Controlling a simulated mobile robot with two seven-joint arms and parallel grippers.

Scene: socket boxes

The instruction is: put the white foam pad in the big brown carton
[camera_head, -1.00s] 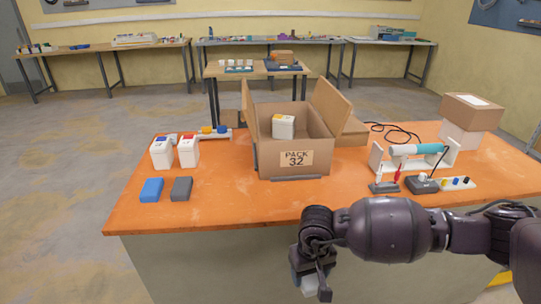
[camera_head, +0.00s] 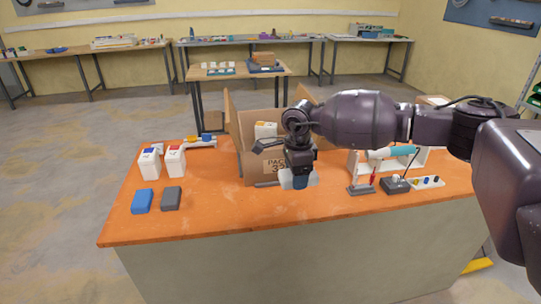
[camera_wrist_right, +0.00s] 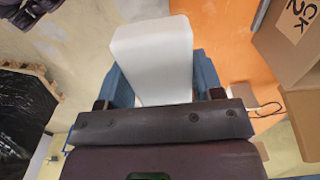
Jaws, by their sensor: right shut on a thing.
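My right gripper (camera_head: 300,182) is shut on the white foam pad (camera_wrist_right: 152,60), which sits between the blue fingers in the right wrist view. In the head view the pad (camera_head: 314,178) shows as a small white patch at the fingertips. The gripper hangs fingers down in front of the big brown carton (camera_head: 250,168). The carton stands open on the orange table, with raised flaps and a "PACK 32" label partly hidden by my gripper. A white box (camera_head: 265,131) stands inside it. Part of the carton shows at the right of the wrist view (camera_wrist_right: 285,50). My left gripper is not in view.
A white stand with a teal tool (camera_head: 390,153) and a grey switch device (camera_head: 396,186) are on the right. The front left is clear.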

